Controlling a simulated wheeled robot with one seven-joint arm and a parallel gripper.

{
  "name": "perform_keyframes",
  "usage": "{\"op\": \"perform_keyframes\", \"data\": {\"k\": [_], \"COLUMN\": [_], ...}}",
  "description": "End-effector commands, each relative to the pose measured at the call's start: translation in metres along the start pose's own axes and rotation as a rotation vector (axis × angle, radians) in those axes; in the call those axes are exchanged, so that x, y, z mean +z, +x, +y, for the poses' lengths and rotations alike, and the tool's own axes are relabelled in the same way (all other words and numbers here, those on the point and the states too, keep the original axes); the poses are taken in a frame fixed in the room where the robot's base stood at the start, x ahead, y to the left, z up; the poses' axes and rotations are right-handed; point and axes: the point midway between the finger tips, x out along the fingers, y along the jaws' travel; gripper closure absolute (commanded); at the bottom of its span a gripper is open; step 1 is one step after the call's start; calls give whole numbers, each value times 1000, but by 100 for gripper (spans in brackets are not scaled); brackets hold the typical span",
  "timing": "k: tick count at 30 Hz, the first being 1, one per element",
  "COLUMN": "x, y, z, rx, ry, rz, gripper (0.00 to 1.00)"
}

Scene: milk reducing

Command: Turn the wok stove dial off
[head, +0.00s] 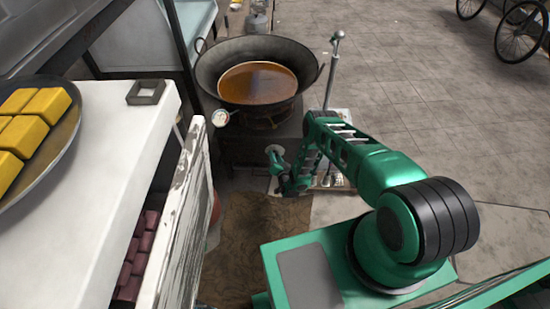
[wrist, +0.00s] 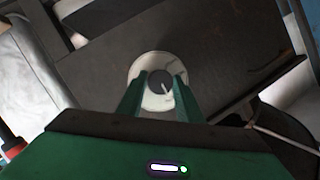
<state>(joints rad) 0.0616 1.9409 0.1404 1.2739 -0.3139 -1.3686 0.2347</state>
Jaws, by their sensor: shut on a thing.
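The stove dial (wrist: 160,80) is a dark round knob with a pale pointer mark on a pale round plate, in the middle of the wrist view. It sits on the dark stove front (wrist: 125,45). My gripper (wrist: 158,94) has its two green fingers on either side of the dial and is shut on it. The wok (head: 207,75) holds brown liquid and stands on the dark stove (head: 240,150) in the head view.
A white counter (head: 120,125) with a tray of yellow blocks (head: 35,110) is at the left. A worn white door (head: 188,220) stands open beside it. A metal pole (head: 333,70) rises right of the wok. Open paved floor (head: 425,75) lies at the right.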

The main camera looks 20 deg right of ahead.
Motion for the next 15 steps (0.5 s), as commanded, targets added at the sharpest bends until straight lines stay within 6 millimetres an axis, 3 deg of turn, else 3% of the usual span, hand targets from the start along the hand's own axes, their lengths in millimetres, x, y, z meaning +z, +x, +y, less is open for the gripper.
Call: {"op": "perform_keyframes", "data": {"k": [10, 11, 12, 15], "x": [0, 0, 0, 0], "y": [0, 0, 0, 0], "z": [0, 0, 0, 0], "rx": [0, 0, 0, 0], "ry": [3, 3, 3, 3], "rz": [0, 0, 0, 0], "gripper": [90, 60, 51, 49]}}
